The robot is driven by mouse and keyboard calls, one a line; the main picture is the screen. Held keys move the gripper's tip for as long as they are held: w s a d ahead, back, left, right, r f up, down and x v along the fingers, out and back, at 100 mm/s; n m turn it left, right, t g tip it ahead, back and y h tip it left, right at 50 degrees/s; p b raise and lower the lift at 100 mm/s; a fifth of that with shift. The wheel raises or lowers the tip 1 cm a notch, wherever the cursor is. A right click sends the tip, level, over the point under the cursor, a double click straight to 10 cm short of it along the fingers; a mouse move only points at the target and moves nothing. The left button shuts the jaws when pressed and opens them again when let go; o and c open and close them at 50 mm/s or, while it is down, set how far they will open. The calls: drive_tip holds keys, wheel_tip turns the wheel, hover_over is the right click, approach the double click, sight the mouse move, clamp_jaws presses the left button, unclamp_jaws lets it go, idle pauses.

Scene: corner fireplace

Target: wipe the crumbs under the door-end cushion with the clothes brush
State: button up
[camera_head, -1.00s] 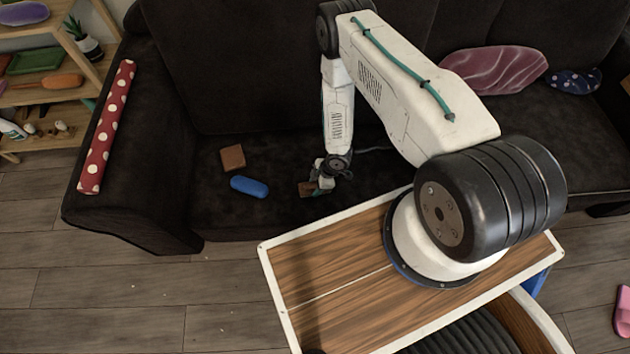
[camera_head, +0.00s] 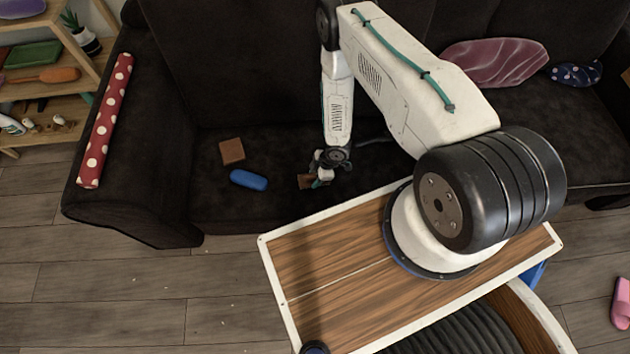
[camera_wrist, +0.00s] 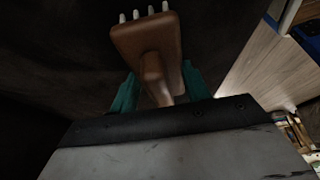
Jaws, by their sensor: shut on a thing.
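My gripper (camera_head: 320,181) is low over the front of the dark sofa seat (camera_head: 275,212). In the wrist view, its teal fingers (camera_wrist: 158,92) are shut on the handle of a brown wooden brush (camera_wrist: 143,38). A few pale bristle tufts stick out at the brush's far edge. The brush also shows as a small brown block (camera_head: 305,182) at the gripper in the head view. I cannot tell whether its bristles touch the seat. No crumbs can be made out on the seat. A purple cushion (camera_head: 495,62) and a blue spotted cushion (camera_head: 575,74) lie farther right.
A brown block (camera_head: 232,151) and a blue rounded object (camera_head: 248,180) lie on the seat left of my gripper. A red polka-dot roll (camera_head: 105,120) lies on the left armrest. Shelves (camera_head: 85,75) stand at far left. Small pale specks (camera_head: 222,280) dot the floor.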

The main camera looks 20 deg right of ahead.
drive_tip(key=shift+w+d, duration=0.25)
drive_tip(key=shift+w, duration=0.5)
drive_tip(key=shift+w+d, duration=0.2)
drive_tip(key=shift+w, duration=0.5)
drive_tip(key=shift+w+d, duration=0.25)
drive_tip(key=shift+w, duration=0.5)
drive_tip(key=shift+w+d+f, duration=0.1)
drive_tip(key=shift+w+d, duration=0.1)
drive_tip(key=shift+w, duration=0.45)
drive_tip(key=shift+w+d+r, duration=0.1)
drive_tip(key=shift+w+d, duration=0.15)
drive_tip(key=shift+w, duration=0.35)
drive_tip(key=shift+w+d+f, duration=0.1)
drive_tip(key=shift+w+d, duration=0.1)
drive_tip(key=shift+w, duration=0.45)
wheel_tip(320, 180, up, 6)
drive_tip(key=shift+r, duration=1.5)
